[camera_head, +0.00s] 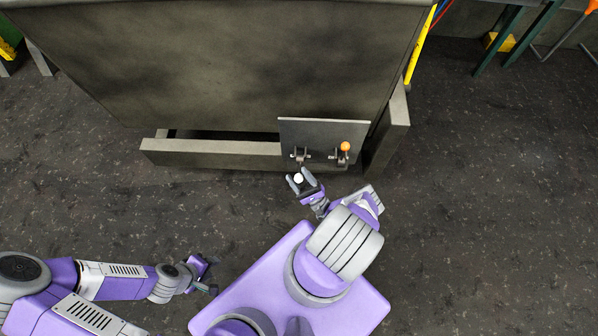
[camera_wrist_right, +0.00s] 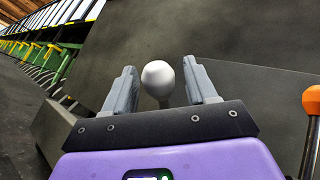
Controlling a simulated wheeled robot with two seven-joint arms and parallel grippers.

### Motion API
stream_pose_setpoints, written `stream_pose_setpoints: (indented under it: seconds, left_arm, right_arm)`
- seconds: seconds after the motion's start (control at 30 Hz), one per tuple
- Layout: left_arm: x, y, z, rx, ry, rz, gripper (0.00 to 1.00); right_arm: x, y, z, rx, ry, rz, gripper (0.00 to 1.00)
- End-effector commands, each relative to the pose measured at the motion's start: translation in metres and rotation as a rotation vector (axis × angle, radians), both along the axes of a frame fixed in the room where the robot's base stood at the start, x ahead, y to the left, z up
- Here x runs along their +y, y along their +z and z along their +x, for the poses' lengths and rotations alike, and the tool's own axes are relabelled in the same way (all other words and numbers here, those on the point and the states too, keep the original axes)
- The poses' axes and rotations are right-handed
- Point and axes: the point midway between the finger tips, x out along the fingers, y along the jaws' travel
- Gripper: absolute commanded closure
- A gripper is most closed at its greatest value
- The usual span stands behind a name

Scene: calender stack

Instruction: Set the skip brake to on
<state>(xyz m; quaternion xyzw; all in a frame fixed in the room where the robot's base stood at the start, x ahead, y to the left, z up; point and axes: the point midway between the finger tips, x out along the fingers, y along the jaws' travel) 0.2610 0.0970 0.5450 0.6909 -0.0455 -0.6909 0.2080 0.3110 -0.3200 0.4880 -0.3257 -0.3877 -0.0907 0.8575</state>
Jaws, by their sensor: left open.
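Two levers stand on a grey panel (camera_head: 322,132) at the skip's lower front. One has a white ball knob (camera_head: 298,178) and leans out toward me. The other has an orange knob (camera_head: 345,146) and stands to its right. I cannot tell from any label which is the brake. My right gripper (camera_head: 302,181) is open with its fingers on either side of the white knob. In the right wrist view, the white knob (camera_wrist_right: 158,76) sits between the open fingers, with gaps visible on both sides. My left gripper (camera_head: 208,276) is open and empty over the floor.
The large dark metal skip (camera_head: 230,65) fills the top middle, with a beam base (camera_head: 210,153) under it. The orange knob (camera_wrist_right: 312,101) also shows at the right edge of the right wrist view. The dark floor (camera_head: 480,200) is clear to the right.

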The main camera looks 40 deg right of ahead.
Motion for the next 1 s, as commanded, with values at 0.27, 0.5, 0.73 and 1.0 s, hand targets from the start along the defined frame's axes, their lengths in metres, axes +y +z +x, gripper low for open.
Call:
stream_pose_setpoints:
  seconds: [0.27,0.5,0.73,1.0]
  left_arm:
    - [0.0,0.012,0.0,0.0,0.0,0.0,0.57]
    - [0.0,0.04,0.0,0.0,0.0,0.0,0.57]
    - [0.0,0.058,0.0,0.0,0.0,0.0,0.57]
    - [0.0,0.061,0.0,0.0,0.0,0.0,0.57]
  right_arm:
    - [0.0,0.016,0.0,0.0,0.0,0.002,0.43]
    - [-0.001,0.061,-0.001,-0.001,0.0,0.001,0.43]
    - [-0.001,0.093,0.0,-0.001,0.0,0.001,0.43]
    - [0.0,0.101,0.0,0.0,0.0,0.0,0.43]
